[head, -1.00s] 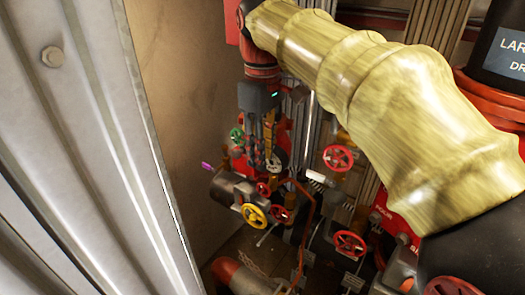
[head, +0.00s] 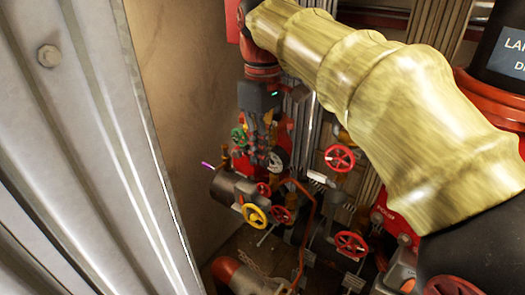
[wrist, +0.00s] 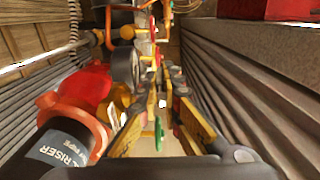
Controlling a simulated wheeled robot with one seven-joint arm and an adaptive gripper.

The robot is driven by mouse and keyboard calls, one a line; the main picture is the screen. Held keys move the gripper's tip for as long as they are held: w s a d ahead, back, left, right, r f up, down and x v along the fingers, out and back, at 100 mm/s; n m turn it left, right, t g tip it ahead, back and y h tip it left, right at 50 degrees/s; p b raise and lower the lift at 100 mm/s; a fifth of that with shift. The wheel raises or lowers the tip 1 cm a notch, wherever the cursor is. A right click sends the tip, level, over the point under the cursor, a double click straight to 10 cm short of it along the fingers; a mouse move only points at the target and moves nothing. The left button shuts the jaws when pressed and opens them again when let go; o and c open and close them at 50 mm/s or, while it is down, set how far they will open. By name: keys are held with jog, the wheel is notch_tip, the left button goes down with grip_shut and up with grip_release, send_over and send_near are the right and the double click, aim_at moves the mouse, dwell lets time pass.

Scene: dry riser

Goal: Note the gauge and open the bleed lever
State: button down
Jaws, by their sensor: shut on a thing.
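My gripper (head: 264,150) is at the pipework in the middle of the head view, below my sleeved arm. In the wrist view its yellow-and-black fingers (wrist: 164,82) converge on a small part, apparently the bleed lever, mostly hidden between the tips. A round gauge (head: 276,162) with a pale face is just right of and below the fingers in the head view. Its reading is too small to make out. In the wrist view a grey round body (wrist: 122,66), perhaps the gauge, shows edge-on left of the fingers.
Red handwheels (head: 339,158) (head: 350,244) and a yellow handwheel (head: 254,215) stand around the pipes. A corrugated metal panel (head: 85,150) fills the left.

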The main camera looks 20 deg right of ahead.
jog(key=t+b, duration=0.1)
jog(key=b, duration=0.1)
jog(key=shift+f+y+b, duration=0.35)
jog(key=shift+y+b, duration=0.05)
jog(key=shift+w+a+r+t+y+b, duration=0.15)
jog(key=shift+t+y+b, duration=0.25)
jog(key=shift+t+b, duration=0.45)
jog(key=shift+r, duration=0.1)
jog(key=c, duration=2)
grip_release()
jog(key=shift+c, duration=0.2)
jog(key=shift+o, duration=0.3)
jog(key=v, duration=1.2)
jog(key=shift+w, duration=0.1)
